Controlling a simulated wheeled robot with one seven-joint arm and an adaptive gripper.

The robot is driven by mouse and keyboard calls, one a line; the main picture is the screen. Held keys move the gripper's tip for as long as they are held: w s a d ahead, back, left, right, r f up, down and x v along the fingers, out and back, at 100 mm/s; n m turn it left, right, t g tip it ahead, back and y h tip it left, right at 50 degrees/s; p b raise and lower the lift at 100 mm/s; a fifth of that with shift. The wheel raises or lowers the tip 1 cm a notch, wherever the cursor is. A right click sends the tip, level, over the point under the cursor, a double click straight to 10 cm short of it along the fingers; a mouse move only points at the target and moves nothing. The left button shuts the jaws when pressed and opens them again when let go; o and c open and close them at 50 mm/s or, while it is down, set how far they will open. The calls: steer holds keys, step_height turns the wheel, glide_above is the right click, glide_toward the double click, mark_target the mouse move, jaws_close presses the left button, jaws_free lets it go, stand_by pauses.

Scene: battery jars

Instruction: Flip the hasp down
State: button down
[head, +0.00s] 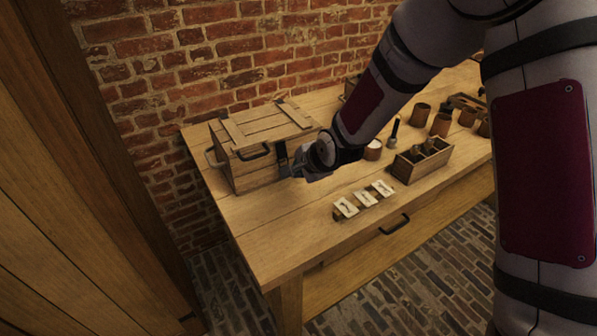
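A wooden chest (250,172) stands at the left end of the workbench with its slatted lid (262,124) down. A dark hasp (282,154) shows on the chest's front, right beside my gripper. My gripper (290,172) is at the chest's front right, close to the hasp. I cannot tell whether it touches the hasp. Its fingers are small and partly hidden by its own body, so I cannot tell whether they are open or shut. The hasp's exact angle is also unclear.
The wooden workbench (265,235) has bare room in front of the chest. Several white cards (364,197) lie near its front edge. An open wooden box (421,160), a candle jar (373,149) and several brown jars (441,124) stand to the right. A brick wall rises behind.

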steer(key=shift+w+a+f+t+b, duration=0.15)
steer(key=shift+w+f+t+b, duration=0.2)
steer(key=shift+f+b, duration=0.35)
steer(key=shift+w+a+f, duration=0.25)
steer(key=shift+w+f, duration=0.05)
steer(key=shift+w, duration=0.1)
steer(key=shift+r, duration=0.2)
steer(key=shift+r+p, duration=0.4)
steer(key=shift+r, duration=0.3)
steer(key=shift+s, duration=0.1)
